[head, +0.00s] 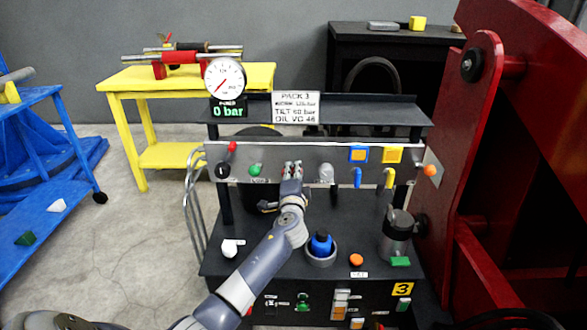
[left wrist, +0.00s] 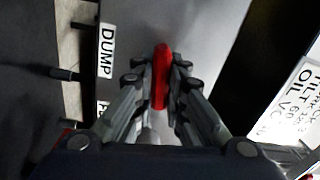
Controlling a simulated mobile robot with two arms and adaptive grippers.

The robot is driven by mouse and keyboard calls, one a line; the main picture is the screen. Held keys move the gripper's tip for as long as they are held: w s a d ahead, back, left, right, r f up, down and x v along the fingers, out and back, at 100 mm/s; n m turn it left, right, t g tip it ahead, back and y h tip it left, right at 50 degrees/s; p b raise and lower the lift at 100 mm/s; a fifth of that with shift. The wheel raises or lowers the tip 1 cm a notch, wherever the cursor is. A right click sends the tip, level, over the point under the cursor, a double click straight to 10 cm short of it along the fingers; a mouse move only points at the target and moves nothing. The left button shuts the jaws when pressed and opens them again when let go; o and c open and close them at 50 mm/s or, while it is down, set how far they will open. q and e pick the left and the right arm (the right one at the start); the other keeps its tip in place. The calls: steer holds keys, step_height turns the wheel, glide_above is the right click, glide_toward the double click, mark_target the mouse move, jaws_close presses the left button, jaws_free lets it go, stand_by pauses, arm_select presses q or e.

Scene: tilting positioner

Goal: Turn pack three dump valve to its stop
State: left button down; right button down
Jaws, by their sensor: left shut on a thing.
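The pack three panel (head: 340,165) is a grey plate on a black bench. My left gripper (head: 292,168) is at the middle-left of this plate, and its fingers hide the valve there in the head view. In the left wrist view a red handle (left wrist: 161,80) stands between the fingertips of my left gripper (left wrist: 161,74), which is shut on it. A white label reading DUMP (left wrist: 107,50) is beside the handle. The valve body is hidden behind the fingers. My right gripper is not in view.
A gauge (head: 224,78) above the panel shows 0 bar, next to a PACK 3 sign (head: 296,107). A blue-capped item (head: 321,244) is below; a red machine frame (head: 485,150) closes the right.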

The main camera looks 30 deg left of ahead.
arm_select(q)
steer(key=shift+f+m+p, duration=0.15)
steer(key=shift+m+p, duration=0.2)
steer(key=shift+m, duration=0.75)
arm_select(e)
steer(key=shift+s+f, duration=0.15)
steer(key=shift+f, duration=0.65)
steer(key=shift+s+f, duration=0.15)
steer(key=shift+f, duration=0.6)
arm_select(q)
steer(key=c, duration=1.6)
jaws_free()
steer(key=shift+d, duration=0.1)
steer(key=shift+s, duration=0.15)
steer(key=v, duration=1.1)
steer(key=shift+s+d, duration=0.15)
steer(key=shift+s, duration=0.2)
